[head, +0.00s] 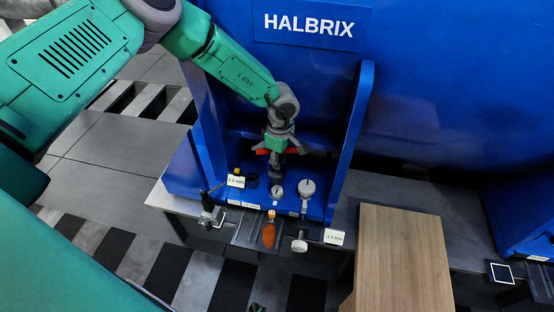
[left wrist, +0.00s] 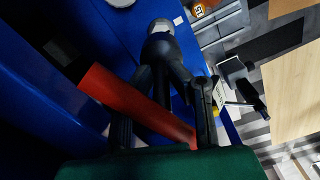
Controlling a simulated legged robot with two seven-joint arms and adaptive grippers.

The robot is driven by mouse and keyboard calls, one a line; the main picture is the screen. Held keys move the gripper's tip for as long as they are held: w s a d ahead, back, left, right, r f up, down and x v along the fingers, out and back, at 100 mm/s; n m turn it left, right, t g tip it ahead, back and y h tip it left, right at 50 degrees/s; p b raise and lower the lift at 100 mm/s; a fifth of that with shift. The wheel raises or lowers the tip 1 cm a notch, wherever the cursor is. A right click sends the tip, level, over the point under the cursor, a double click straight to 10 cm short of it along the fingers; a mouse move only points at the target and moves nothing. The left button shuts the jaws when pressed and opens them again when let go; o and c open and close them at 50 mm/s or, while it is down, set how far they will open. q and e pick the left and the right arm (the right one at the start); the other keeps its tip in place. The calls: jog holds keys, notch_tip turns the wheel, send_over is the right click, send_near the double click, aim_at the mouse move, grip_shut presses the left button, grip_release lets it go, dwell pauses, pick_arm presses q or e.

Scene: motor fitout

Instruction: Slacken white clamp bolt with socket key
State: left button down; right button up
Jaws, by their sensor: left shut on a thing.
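My left gripper (head: 277,147) is above the blue motor base. Its fingers are shut on a red bar with a dark end, which I take as the socket key (left wrist: 140,105); the bar also shows as a red strip in the head view (head: 264,152). In the left wrist view it lies slantwise between the fingers, and a dark rounded part reaches forward to a pale round head (left wrist: 160,27). I cannot tell whether this head is the white clamp bolt, or whether the socket touches it.
An orange handle (head: 269,235) and a pale knob (head: 299,245) sit at the front edge. Blue side plates flank the arm. A wooden board (head: 403,260) lies right.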

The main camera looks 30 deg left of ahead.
aim_at(277, 172)
pick_arm(q)
jog(key=shift+s+d+r+m, duration=0.1)
jog(key=shift+d+m, duration=0.1)
jog(key=shift+m, duration=0.4)
jog(key=shift+d+r+m, duration=0.1)
jog(key=shift+d+m, duration=0.1)
jog(key=shift+m, duration=1.2)
jog(key=shift+s+a+m, duration=0.1)
jog(key=shift+m, duration=0.7)
jog(key=m, duration=0.2)
jog(key=a+m, duration=0.1)
jog(key=m, duration=0.1)
jog(key=shift+s+a+f+m, duration=0.1)
jog(key=shift+a+f+m, duration=0.1)
jog(key=shift+m, duration=0.9)
jog(key=m, duration=0.3)
jog(key=shift+d, duration=0.25)
notch_tip(277, 172, down, 4)
jog(key=b, duration=0.3)
jog(key=shift+r, duration=0.1)
jog(key=shift+a+f+b, duration=0.2)
jog(key=shift+f+b, duration=0.25)
jog(key=shift+f, duration=0.35)
jog(key=shift+d, duration=0.15)
pick_arm(e)
jog(key=f, duration=0.4)
jog(key=shift+d, duration=0.2)
